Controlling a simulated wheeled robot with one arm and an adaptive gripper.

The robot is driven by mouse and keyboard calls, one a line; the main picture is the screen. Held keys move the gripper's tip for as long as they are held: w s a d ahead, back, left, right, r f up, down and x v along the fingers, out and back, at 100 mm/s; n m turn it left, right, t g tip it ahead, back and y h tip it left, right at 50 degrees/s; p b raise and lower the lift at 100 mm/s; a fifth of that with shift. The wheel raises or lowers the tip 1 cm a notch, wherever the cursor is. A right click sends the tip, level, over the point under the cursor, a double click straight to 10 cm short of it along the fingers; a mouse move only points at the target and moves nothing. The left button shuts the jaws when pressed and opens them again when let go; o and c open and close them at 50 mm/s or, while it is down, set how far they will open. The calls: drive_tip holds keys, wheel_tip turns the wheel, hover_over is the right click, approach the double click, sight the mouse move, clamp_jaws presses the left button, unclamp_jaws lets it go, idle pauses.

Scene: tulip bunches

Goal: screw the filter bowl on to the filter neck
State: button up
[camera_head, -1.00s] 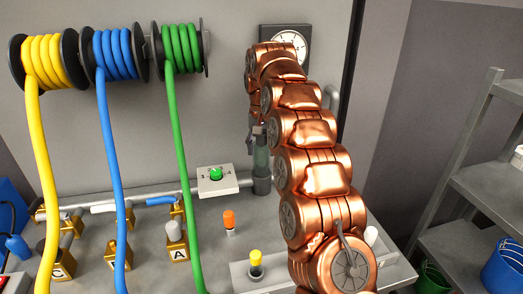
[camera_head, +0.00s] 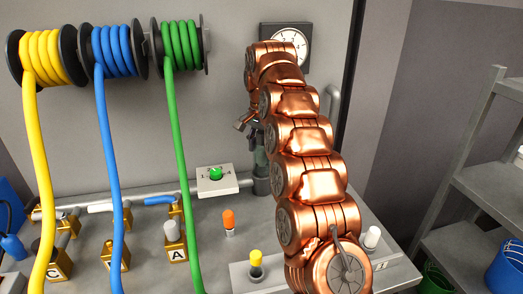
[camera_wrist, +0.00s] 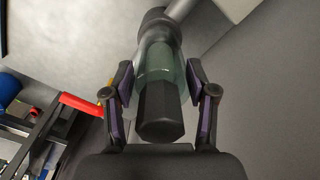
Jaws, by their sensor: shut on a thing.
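The filter bowl (camera_wrist: 160,65) is a greenish see-through cylinder with a black hexagonal end (camera_wrist: 160,112) facing the wrist camera. Its far end meets the dark filter neck (camera_wrist: 153,20); I cannot tell how far the threads are engaged. My gripper (camera_wrist: 160,80) has one finger on each side of the bowl and is shut on it. In the head view, a strip of the bowl (camera_head: 261,158) shows above the grey neck (camera_head: 262,186), mostly hidden by my arm. My gripper (camera_head: 246,124) shows only in part there, above the bowl.
A grey pipe runs left from the neck, past a white plate with a green knob (camera_head: 215,174). Yellow, blue and green hoses (camera_head: 181,150) hang from reels. Orange-capped (camera_head: 229,219) and yellow-capped (camera_head: 255,260) pieces stand in front. A gauge (camera_head: 291,42) is behind my arm.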

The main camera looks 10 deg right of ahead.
drive_tip(key=shift+m, duration=0.5)
drive_tip(key=shift+f+m+b, duration=0.15)
drive_tip(key=shift+m+b, duration=0.2)
drive_tip(key=shift+m, duration=0.15)
drive_tip(key=m, duration=0.4)
drive_tip(key=o, duration=1.3)
